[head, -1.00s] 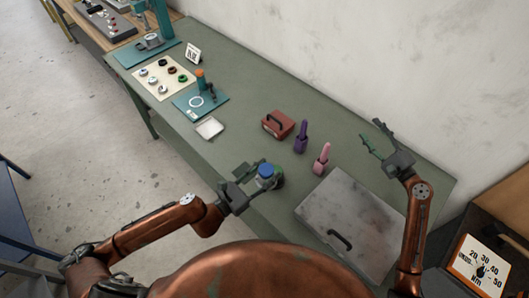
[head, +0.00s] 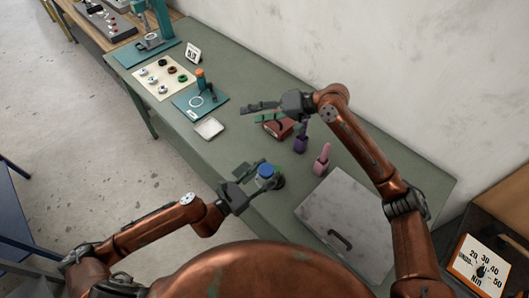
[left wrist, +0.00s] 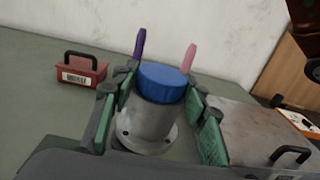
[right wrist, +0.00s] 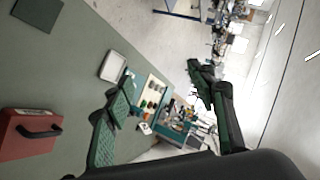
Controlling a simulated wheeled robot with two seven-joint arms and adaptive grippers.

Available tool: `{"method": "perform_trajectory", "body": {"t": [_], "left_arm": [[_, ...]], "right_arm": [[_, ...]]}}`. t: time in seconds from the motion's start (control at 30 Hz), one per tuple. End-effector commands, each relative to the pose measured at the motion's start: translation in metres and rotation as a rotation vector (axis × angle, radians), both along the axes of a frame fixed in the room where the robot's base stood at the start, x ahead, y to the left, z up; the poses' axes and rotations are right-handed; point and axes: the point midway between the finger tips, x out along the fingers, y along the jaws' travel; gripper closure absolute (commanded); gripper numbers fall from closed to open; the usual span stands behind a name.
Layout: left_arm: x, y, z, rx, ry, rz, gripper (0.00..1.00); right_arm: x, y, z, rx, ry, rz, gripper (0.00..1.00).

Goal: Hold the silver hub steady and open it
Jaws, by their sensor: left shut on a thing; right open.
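The silver hub (left wrist: 146,120) stands upright on the bench, a grey cylinder on a flanged foot with a blue cap (left wrist: 163,80) on top. My left gripper (head: 256,177) is shut on the hub's body, one green finger pad on each side, below the cap.
A red box with a black handle (left wrist: 82,72) sits behind the hub. Purple (head: 301,139) and pink (head: 321,162) tools stand to its right. A grey lidded case (head: 360,215) fills the right. A white tray (head: 209,128) and teal fixture (head: 190,103) lie left.

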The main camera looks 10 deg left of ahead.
Motion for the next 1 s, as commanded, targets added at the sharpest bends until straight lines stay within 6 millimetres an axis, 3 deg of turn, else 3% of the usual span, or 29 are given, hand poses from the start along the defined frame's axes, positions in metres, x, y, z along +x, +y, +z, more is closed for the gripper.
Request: {"method": "perform_trajectory", "body": {"t": [0.03,0.13,0.33,0.5,0.73,1.0], "left_arm": [[0.0,0.0,0.002,-0.001,-0.003,-0.001,1.0],[0.0,0.0,0.002,-0.001,-0.003,-0.001,1.0],[0.0,0.0,0.002,-0.001,-0.003,-0.001,1.0],[0.0,0.0,0.002,-0.001,-0.003,-0.001,1.0],[0.0,0.0,0.002,-0.001,-0.003,-0.001,1.0],[0.0,0.0,0.002,-0.001,-0.003,-0.001,1.0]], "right_arm": [[-0.022,0.013,-0.003,-0.094,-0.02,0.075,0.49],[-0.059,0.021,-0.019,-0.305,-0.052,0.206,0.49],[-0.107,-0.001,-0.038,-0.72,-0.134,0.399,0.49],[-0.121,-0.029,-0.038,-0.976,-0.189,0.478,0.49],[-0.125,-0.045,-0.038,-1.108,-0.215,0.509,0.49],[-0.125,-0.046,-0.074,-1.109,-0.213,0.511,0.49]]}}
